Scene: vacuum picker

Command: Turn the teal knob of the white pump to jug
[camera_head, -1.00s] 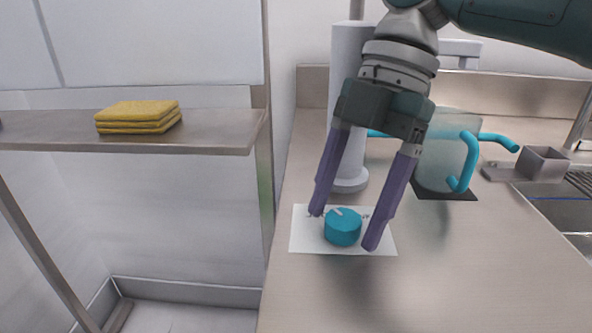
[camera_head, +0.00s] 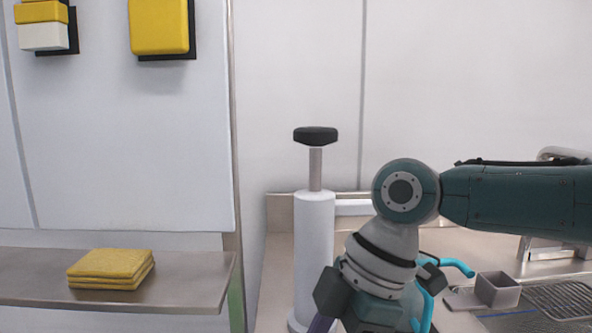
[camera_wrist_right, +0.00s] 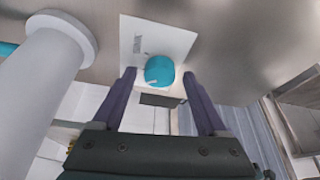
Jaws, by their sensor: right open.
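The white pump (camera_head: 314,240) stands upright on the counter in the head view, with a black T-handle (camera_head: 316,136) on its rod. The teal knob (camera_wrist_right: 159,70) sits on a white plate (camera_wrist_right: 183,40) in the wrist view, with a small pale mark on its side. My right gripper (camera_wrist_right: 159,76) is open, with one purple finger on each side of the knob. I cannot tell whether the fingers touch it. In the head view the knob and fingertips are below the frame. The jug is mostly hidden by my right arm; its teal handle (camera_head: 426,305) shows. My left gripper is out of view.
A teal spout (camera_head: 458,266) is behind my right arm. A metal box (camera_head: 497,290) and a sink grid (camera_head: 560,300) are at the right. Yellow cloths (camera_head: 111,268) lie on a shelf (camera_head: 200,280) at the left. Yellow items hang on the wall above.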

